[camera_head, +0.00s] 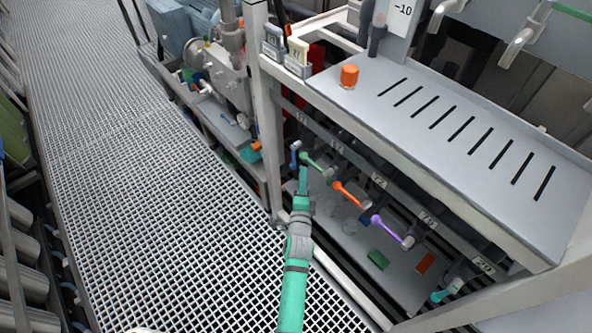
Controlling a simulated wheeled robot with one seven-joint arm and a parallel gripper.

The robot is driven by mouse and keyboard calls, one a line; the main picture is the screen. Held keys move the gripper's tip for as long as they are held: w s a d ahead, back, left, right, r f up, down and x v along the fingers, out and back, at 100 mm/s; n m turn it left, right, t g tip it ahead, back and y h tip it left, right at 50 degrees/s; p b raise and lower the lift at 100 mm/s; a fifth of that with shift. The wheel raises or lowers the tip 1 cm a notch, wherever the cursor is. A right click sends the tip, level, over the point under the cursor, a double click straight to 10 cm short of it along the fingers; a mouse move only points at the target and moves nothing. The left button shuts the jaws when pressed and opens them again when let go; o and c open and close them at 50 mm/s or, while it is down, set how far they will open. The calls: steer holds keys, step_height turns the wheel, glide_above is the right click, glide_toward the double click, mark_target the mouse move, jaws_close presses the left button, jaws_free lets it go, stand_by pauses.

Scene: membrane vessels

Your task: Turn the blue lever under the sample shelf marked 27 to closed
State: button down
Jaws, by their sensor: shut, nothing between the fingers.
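A row of coloured levers hangs under the slotted grey shelf (460,125). The blue lever (295,154) is at the far left of the row and points roughly downward in the picture. Small number plates run along the shelf's front rail; the leftmost plate (301,117) is above the blue lever, but I cannot read its number surely. My gripper (303,172) is at the end of my green arm, shut and empty. Its tip is just below and right of the blue lever in the picture and close to the green lever (317,164). I cannot tell whether it touches either.
Orange (350,194), purple (392,232) and teal (447,291) levers follow to the right. A light frame post (266,110) stands left of the blue lever. An orange cap (349,75) sits on the shelf top. The grating walkway (130,160) on the left is clear.

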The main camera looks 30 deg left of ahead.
mark_target(294, 157)
steer(key=shift+w+a, duration=0.25)
steer(key=shift+a, duration=0.6)
steer(key=shift+w+a, duration=0.2)
steer(key=shift+a, duration=0.6)
steer(key=shift+a+f, duration=0.1)
steer(key=shift+w, duration=0.2)
